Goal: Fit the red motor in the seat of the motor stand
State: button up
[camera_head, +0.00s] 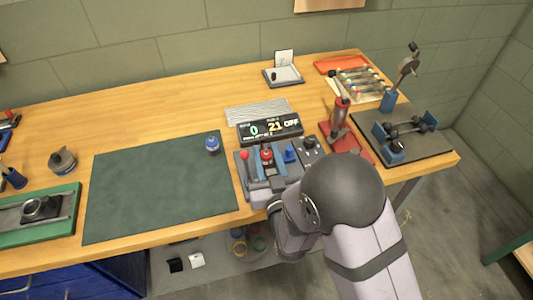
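The red motor (267,155) is small and stands about upright at the motor stand (257,184), a grey block with blue parts right of the dark green mat. I cannot tell whether the motor is fully down in the seat. My arm's dark grey joint and pale links are at the lower right, close to the stand's front right side, and cover part of it. My gripper's fingers do not show; they are hidden behind or below my arm.
A display box (270,129) stands behind the stand. A blue-topped motor (212,145) is on the green mat (150,190), otherwise clear. A red press-like tool (340,113) and a dark plate with a blue fixture (430,149) are at right. A green tray (70,207) is at left.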

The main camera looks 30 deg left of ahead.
jog(key=o, duration=0.4)
jog(key=shift+r, duration=0.15)
jog(key=shift+r+p, duration=0.6)
jog(key=shift+p, duration=0.15)
notch_tip(320, 180, up, 6)
jog(key=p, duration=0.4)
jog(key=shift+r, duration=0.2)
jog(key=w+d+m+t+h, duration=0.4)
jog(key=w+d+m+h, duration=0.2)
jog(key=d+h, duration=0.3)
jog(key=s+d+f+m+g+h, duration=0.1)
jog(key=d+f+m+h, duration=0.2)
jog(key=d+h, duration=0.2)
jog(key=d+f+m+g+h, duration=0.1)
jog(key=d+f+m+h, duration=0.2)
jog(key=d, duration=0.7)
jog(key=s+d+f+m+g+h, duration=0.1)
jog(key=d+f+m+g+h, duration=0.1)
jog(key=d+m+h, duration=0.2)
jog(key=shift+s+d+f+h, duration=0.15)
jog(key=shift+d+h, duration=0.3)
jog(key=shift+d, duration=0.3)
jog(key=shift+s+d+f+h, duration=0.1)
jog(key=shift+d+h, duration=0.3)
jog(key=shift+d, duration=0.3)
jog(key=shift+s+d+f+h, duration=0.15)
jog(key=shift+d+h, duration=0.3)
jog(key=shift+d, duration=0.3)
jog(key=shift+w, duration=0.15)
